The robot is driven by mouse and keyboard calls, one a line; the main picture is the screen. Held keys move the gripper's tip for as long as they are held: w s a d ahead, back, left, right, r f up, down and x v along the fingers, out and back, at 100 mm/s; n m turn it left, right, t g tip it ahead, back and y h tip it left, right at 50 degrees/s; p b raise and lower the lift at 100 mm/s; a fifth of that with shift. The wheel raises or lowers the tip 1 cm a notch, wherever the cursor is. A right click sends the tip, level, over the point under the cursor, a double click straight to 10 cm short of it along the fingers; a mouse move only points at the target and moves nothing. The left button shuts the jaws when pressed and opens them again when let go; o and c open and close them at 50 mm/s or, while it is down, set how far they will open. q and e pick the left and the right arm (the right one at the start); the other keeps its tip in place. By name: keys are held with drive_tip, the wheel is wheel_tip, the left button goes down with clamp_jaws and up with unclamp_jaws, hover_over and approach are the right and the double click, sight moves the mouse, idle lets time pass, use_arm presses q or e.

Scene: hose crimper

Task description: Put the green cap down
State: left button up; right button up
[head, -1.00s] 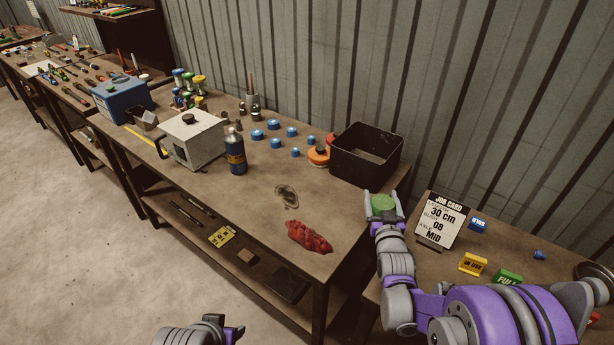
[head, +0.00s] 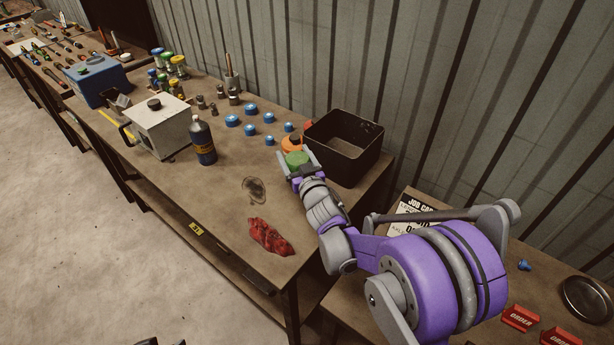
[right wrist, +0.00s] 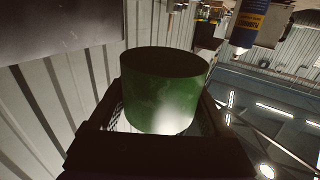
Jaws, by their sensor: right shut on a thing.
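The green cap (head: 297,159) is a short round cylinder held between the fingers of my right gripper (head: 296,164). It also fills the middle of the right wrist view (right wrist: 165,90), between the dark fingers. In the head view the gripper is over the bench (head: 215,225), just left of the black bin (head: 343,150) and in front of the orange-topped item (head: 291,143). I cannot tell whether the cap touches the bench. A small piece of my left arm may show at the bottom edge; its gripper's fingers are not visible.
Several blue caps (head: 233,121) stand behind and left of the gripper. A dark bottle (head: 203,142) and a grey-white machine (head: 158,125) stand further left. A red rag (head: 268,237) lies near the front edge. Bare bench lies around the dark stain (head: 254,190).

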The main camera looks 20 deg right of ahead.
sight(304, 154)
drive_tip(key=s+d+n+y, duration=0.1)
drive_tip(key=d+r+n+y+b, duration=0.1)
drive_tip(key=shift+s+d+r+y+b, duration=0.1)
drive_tip(key=shift+s+r+y+b, duration=0.2)
drive_tip(key=shift+s+y, duration=0.1)
use_arm(q)
wheel_tip(304, 154, down, 8)
drive_tip(key=s+b, duration=0.2)
drive_tip(key=b, duration=0.3)
drive_tip(key=shift+s+f, duration=0.25)
drive_tip(key=shift+s, duration=0.05)
use_arm(e)
drive_tip(key=shift+s+f+n+g+y, duration=0.45)
drive_tip(key=shift+s+f+n+y, duration=0.45)
drive_tip(key=shift+f, duration=1.05)
drive_tip(key=shift+s+f+n+g+y, duration=0.5)
drive_tip(key=shift+f+y, duration=0.75)
drive_tip(key=shift+f, duration=0.65)
drive_tip(key=shift+s+f+n+g+y, duration=0.35)
drive_tip(key=shift+s+f+n+y, duration=0.55)
drive_tip(key=shift+f, duration=1.05)
drive_tip(key=shift+w, duration=0.15)
use_arm(q)
drive_tip(key=shift+s+f+g+b, duration=0.1)
drive_tip(key=shift+f+g+b, duration=0.2)
drive_tip(key=shift+f+b, duration=0.25)
use_arm(e)
drive_tip(key=shift+f, duration=0.6)
